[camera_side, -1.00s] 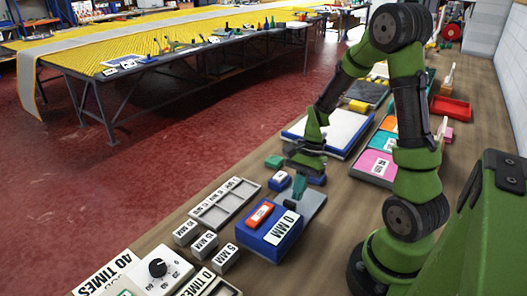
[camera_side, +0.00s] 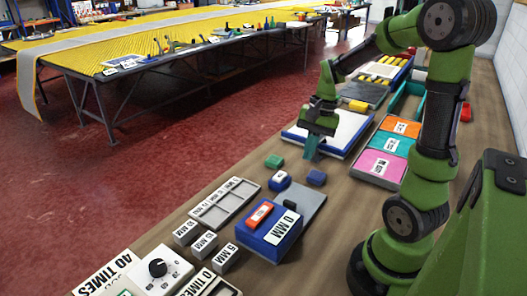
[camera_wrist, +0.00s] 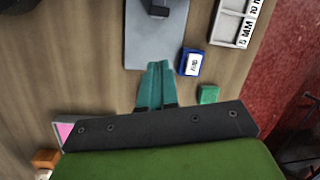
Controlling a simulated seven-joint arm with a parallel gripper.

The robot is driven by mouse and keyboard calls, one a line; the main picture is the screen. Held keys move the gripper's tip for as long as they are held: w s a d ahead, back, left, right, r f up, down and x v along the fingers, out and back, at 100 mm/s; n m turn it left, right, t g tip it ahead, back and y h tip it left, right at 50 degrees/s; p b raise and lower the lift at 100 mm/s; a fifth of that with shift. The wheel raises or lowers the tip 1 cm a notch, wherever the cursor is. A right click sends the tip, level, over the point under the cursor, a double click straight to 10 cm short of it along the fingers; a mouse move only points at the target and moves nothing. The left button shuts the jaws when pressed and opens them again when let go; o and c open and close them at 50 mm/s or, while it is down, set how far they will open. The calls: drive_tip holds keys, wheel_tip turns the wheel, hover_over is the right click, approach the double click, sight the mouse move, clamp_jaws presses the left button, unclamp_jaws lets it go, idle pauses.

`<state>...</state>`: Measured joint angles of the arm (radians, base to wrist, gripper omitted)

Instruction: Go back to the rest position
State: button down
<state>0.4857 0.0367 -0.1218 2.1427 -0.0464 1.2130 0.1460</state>
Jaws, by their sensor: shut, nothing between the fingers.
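My gripper (camera_side: 311,147) is shut and empty, with its teal fingers pointing down. In the side view it hangs in front of the white pad with a blue edge (camera_side: 345,129). My green arm reaches up and to the right from the gripper. No rest position marker can be made out.
A green block (camera_side: 274,161), a blue block with a white label (camera_side: 280,180) and a dark blue block (camera_side: 316,177) lie on the bench (camera_side: 335,205). A blue box labelled 0 MM (camera_side: 270,236) stands nearer. Pink, teal and orange panels (camera_side: 381,165) lie right.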

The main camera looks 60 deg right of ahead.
drive_tip(key=s+a+r+n+t, duration=0.2)
drive_tip(key=a+r+n, duration=0.3)
drive_tip(key=a, duration=0.3)
drive_tip(key=s+a+r+n+t, duration=0.1)
drive_tip(key=a+r+n+t, duration=0.3)
drive_tip(key=a, duration=0.4)
drive_tip(key=shift+s+a+r+n+h, duration=0.2)
drive_tip(key=shift+s+r+n+h, duration=0.1)
drive_tip(key=shift+s+r+n, duration=0.25)
